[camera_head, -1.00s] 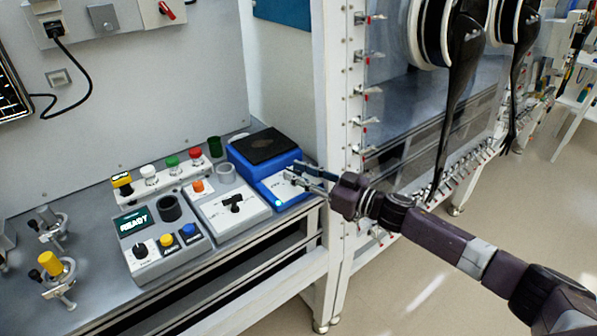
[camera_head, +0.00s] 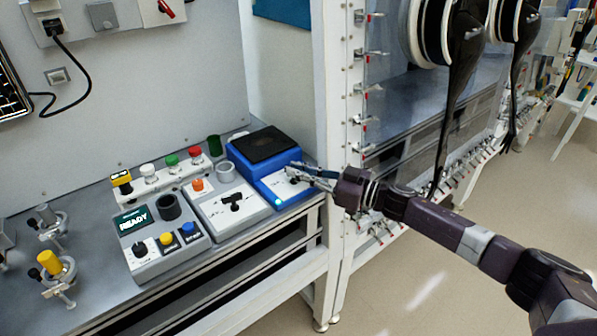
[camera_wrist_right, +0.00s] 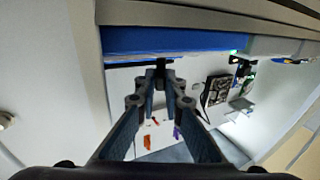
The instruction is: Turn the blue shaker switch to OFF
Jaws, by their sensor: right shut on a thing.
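The blue shaker (camera_head: 262,150) stands at the right end of the bench, with a black top pad and a white sloped front panel. A small light glows at the panel's lower left corner. My right gripper (camera_head: 294,173) reaches in from the right over that panel. Its fingers are shut on a small dark switch knob, which shows between the fingertips in the right wrist view (camera_wrist_right: 160,72). The fingers hide most of the switch, and I cannot read its setting. The shaker's blue body (camera_wrist_right: 150,38) fills a band in the wrist view. My left gripper is not in view.
Left of the shaker is a white box with a black T-handle (camera_head: 233,200). Further left is a grey READY console (camera_head: 160,262) with buttons. A row of coloured knobs (camera_head: 170,160) stands behind. The glovebox frame (camera_head: 335,120) rises close right of the shaker.

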